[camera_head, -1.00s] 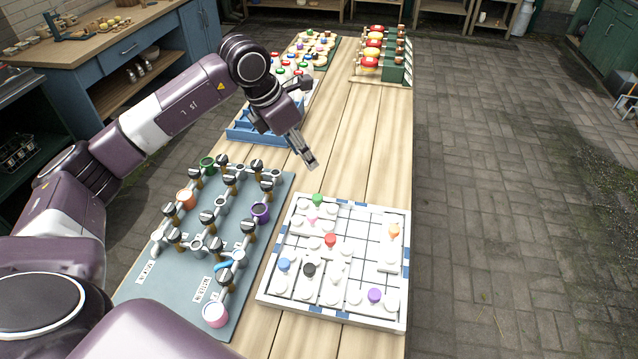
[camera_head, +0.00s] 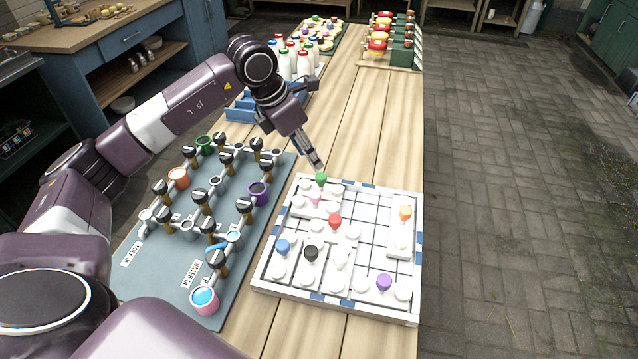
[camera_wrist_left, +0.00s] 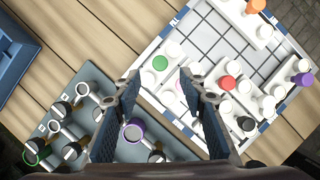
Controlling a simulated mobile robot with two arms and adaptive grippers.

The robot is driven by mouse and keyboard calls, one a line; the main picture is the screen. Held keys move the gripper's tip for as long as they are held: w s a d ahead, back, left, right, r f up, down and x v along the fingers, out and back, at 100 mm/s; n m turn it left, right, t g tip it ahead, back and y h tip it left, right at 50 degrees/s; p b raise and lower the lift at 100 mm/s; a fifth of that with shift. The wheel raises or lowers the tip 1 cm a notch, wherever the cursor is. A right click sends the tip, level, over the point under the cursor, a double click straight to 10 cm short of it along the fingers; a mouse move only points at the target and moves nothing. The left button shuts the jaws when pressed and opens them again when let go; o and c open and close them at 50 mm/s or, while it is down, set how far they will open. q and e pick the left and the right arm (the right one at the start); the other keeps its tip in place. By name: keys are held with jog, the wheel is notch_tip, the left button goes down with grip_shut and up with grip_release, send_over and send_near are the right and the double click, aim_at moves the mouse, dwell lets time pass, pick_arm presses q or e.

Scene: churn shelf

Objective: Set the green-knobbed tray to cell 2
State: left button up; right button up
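The green-knobbed tray (camera_head: 333,188) is a white piece with pale bumps at the back left corner of the white gridded board (camera_head: 416,240). Its green knob (camera_head: 321,178) stands up at its left end and also shows in the left wrist view (camera_wrist_left: 160,62). My left gripper (camera_head: 318,166) points down just behind and above this knob. In the wrist view its two fingers (camera_wrist_left: 160,88) are spread apart with nothing between them, and the knob shows beyond the gap. I cannot read any cell numbers. My right gripper is not in view.
Trays with pink, red (camera_head: 335,220), blue (camera_head: 283,246), black, purple (camera_head: 384,282) and orange knobs (camera_head: 405,213) share the board. Bare grid shows at its back middle. A grey pipe board (camera_head: 140,270) with upright valves stands left. Bottles (camera_head: 285,62) stand behind.

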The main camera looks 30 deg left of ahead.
aim_at(321, 176)
pick_arm(q)
jog(key=p+x, duration=0.2)
jog(key=x, duration=0.6)
jog(key=shift+f, duration=0.25)
grip_shut()
